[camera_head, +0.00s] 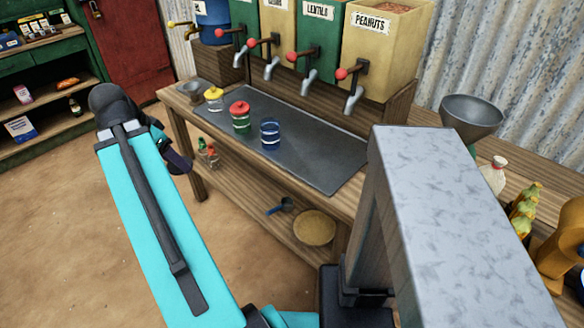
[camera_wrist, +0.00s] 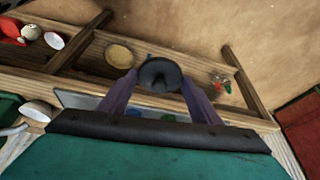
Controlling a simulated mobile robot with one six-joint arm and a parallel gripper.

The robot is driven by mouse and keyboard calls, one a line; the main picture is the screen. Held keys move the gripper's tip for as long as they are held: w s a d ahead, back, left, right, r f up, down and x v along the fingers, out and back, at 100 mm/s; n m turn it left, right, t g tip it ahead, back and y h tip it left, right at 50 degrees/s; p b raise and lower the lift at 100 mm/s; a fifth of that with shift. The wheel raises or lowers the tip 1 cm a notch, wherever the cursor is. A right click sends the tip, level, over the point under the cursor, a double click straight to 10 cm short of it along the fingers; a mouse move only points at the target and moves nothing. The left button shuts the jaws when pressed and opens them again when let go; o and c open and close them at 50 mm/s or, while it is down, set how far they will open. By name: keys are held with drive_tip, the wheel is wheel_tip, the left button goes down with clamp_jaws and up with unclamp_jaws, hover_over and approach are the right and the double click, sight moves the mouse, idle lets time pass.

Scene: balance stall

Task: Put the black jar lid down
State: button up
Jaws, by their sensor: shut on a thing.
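In the wrist view my gripper (camera_wrist: 160,82) is shut on the black jar lid (camera_wrist: 160,72), a round dark disc held between the purple fingertips. In the head view my gripper (camera_head: 178,160) hangs in the air left of the counter's front edge; I cannot make out the lid clearly there. On the dark metal counter mat (camera_head: 312,160) stand a jar with a yellow lid (camera_head: 213,96), a jar with a red lid (camera_head: 240,117) and a blue jar (camera_head: 270,134) with no lid seen on it. The jars are mostly hidden behind my gripper in the wrist view.
Dispensers with red-knobbed taps stand behind the mat, including the peanuts bin (camera_head: 388,45). A metal funnel (camera_head: 472,115) is at the right. The lower shelf holds a bowl of grain (camera_head: 314,227), a blue scoop (camera_head: 281,206) and small bottles (camera_head: 208,153). The mat's right part is bare.

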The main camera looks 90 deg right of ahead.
drive_tip(key=s+f+m+g+y+b, duration=0.1)
drive_tip(key=s+m, duration=0.5)
drive_tip(key=s, duration=0.8)
drive_tip(key=s+f+m+g+y+b, duration=0.1)
drive_tip(key=s+f+m+y+b, duration=0.2)
drive_tip(key=s+m, duration=0.4)
drive_tip(key=s+f+b, duration=0.1)
drive_tip(key=s, duration=0.7)
drive_tip(key=shift+d, duration=0.2)
drive_tip(key=shift+w, duration=0.15)
